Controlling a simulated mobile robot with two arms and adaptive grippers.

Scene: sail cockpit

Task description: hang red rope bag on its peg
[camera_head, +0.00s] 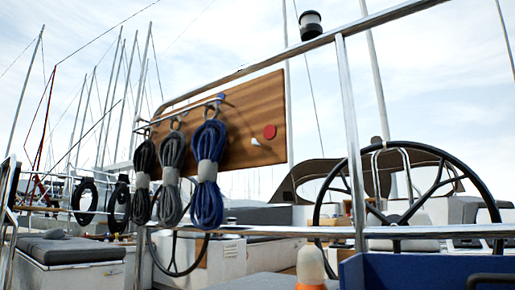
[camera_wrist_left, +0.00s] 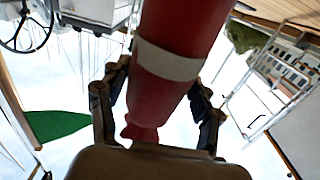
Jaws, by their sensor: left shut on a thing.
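The red rope bag (camera_wrist_left: 165,88), with a pale band around it, shows large in the left wrist view. My left gripper (camera_wrist_left: 158,115) is shut on it, one finger on each side. Its far part runs out of the top of that view. In the head view a wooden board (camera_head: 258,100) carries a red disc (camera_head: 270,131), with a small pale peg (camera_head: 256,142) just left of and below it. Nothing hangs on that peg. Neither gripper nor the red bag shows in the head view.
Blue (camera_head: 208,205), grey (camera_head: 171,195) and black (camera_head: 143,200) rope bundles hang left of the bare peg. A steel rail and post (camera_head: 352,140) stand in front, right of the board. A steering wheel (camera_head: 330,205) and a blue box (camera_head: 430,272) are at the right.

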